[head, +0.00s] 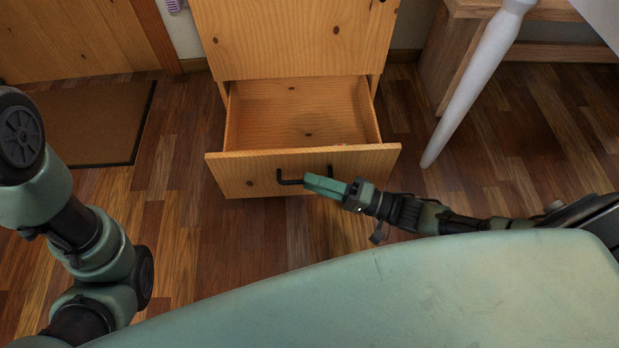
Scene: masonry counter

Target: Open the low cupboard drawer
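The wooden cupboard (295,40) stands ahead, and its low drawer (240,172) is pulled well out. The drawer's inside shows as bare wood, with a small pinkish spot near the front panel. A black bar handle (290,182) is on the drawer front. My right gripper (312,182) is at the handle, with its green fingers overlapping the handle's middle. The fingers look close together, but whether they grip the bar is hard to see. My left arm comes in at the left edge, and its gripper is out of view.
A brown doormat (90,120) lies on the wooden floor at left, by a wooden door (70,40). A white slanted leg (475,85) and a wooden bench (455,50) stand at right. Floor is clear on both sides of the drawer.

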